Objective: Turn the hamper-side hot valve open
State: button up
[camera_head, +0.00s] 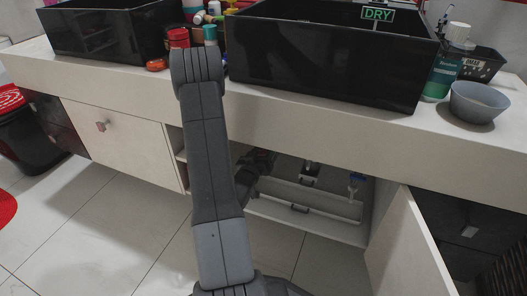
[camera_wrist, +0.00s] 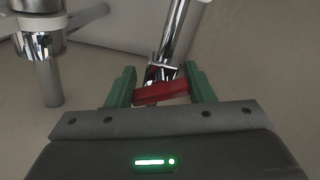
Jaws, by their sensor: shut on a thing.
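A red valve handle (camera_wrist: 162,93) sits on a chrome pipe fitting (camera_wrist: 178,40) in the wrist view. My gripper (camera_wrist: 160,84) has one green finger on each side of the handle and is shut on it. The handle lies slightly tilted across the gap between the fingers. In the head view my gripper (camera_head: 258,163) reaches inside the open cabinet under the counter, and the red handle cannot be made out there.
Chrome drain pipework (camera_wrist: 40,45) stands left of my gripper. The cabinet door (camera_head: 408,245) is open at the right. A dark bin (camera_head: 28,135) stands at the far left.

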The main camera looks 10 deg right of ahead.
jog(key=shift+a, duration=0.1)
jog(key=o, duration=0.9)
jog(key=shift+o, duration=0.2)
jog(key=p+v, duration=0.2)
jog(key=v, duration=1.1)
jog(key=shift+s+a, duration=0.25)
jog(key=shift+s, duration=0.1)
